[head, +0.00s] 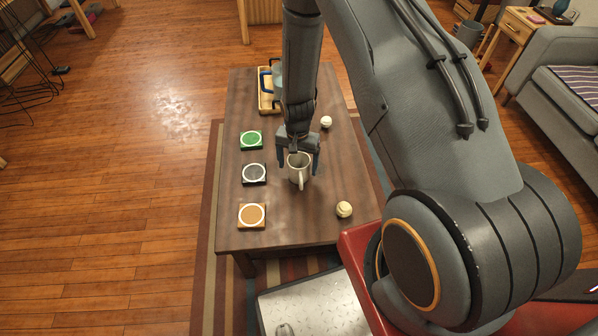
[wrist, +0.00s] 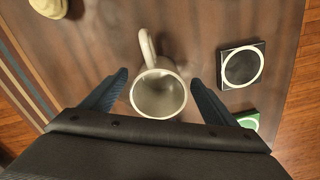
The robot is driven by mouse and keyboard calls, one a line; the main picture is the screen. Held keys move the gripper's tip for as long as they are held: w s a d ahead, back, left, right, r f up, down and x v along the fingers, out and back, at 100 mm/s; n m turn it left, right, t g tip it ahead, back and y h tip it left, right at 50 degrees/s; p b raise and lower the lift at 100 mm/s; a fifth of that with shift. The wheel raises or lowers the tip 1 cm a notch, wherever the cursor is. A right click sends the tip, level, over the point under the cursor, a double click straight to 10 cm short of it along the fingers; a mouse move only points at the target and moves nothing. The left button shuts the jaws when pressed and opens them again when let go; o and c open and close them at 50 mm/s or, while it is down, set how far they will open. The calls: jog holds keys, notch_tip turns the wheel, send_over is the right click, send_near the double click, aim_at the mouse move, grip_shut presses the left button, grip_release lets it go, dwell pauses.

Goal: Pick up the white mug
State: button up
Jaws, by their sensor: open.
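The white mug (head: 299,171) stands upright on the brown table (head: 300,221), its handle turned toward the near side in the head view. In the wrist view the mug (wrist: 158,94) is seen from above, empty, with its handle pointing up in the picture. My gripper (head: 303,166) is open and over the mug, with one finger on either side of it. In the wrist view the fingers of my gripper (wrist: 160,80) flank the mug with gaps to both walls. I cannot tell how far down the fingertips reach along the mug.
Green (head: 251,139), black (head: 254,174) and orange (head: 252,214) coasters lie left of the mug. Two pale balls, one farther (head: 326,122) and one nearer (head: 344,209), lie to its right. A wooden tray (head: 264,101) with a blue-handled item is at the table's far end.

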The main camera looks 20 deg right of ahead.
jog(key=c, duration=1.3)
jog(key=shift+r, duration=0.1)
